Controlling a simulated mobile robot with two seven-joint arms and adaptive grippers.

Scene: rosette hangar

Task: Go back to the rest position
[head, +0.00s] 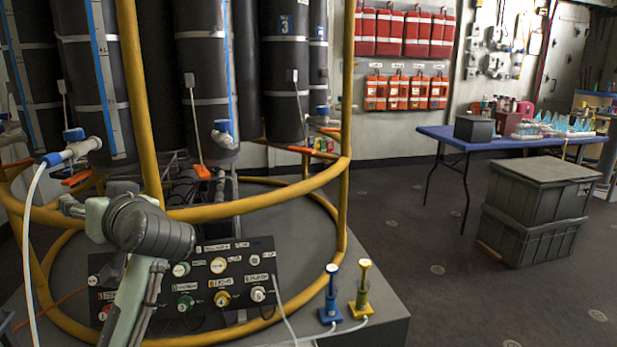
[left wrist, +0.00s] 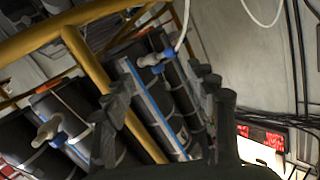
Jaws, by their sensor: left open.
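My left arm comes up from the lower left in the head view, its grey-green wrist in front of a yellow pipe frame (head: 255,205). My left gripper (head: 75,205) is partly hidden there behind the wrist. In the left wrist view, the two dark fingers of the left gripper (left wrist: 158,95) stand apart with nothing held between them. Black cylinders (left wrist: 150,105) with blue strips show beyond and between the fingers. My right gripper is in neither view.
A control panel (head: 240,265) with coloured knobs is close beside my arm. A blue plunger (head: 330,298) and a yellow plunger (head: 361,290) stand on the grey platform. A blue table (head: 455,134) and stacked grey crates (head: 540,185) are at the right. Floor between is clear.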

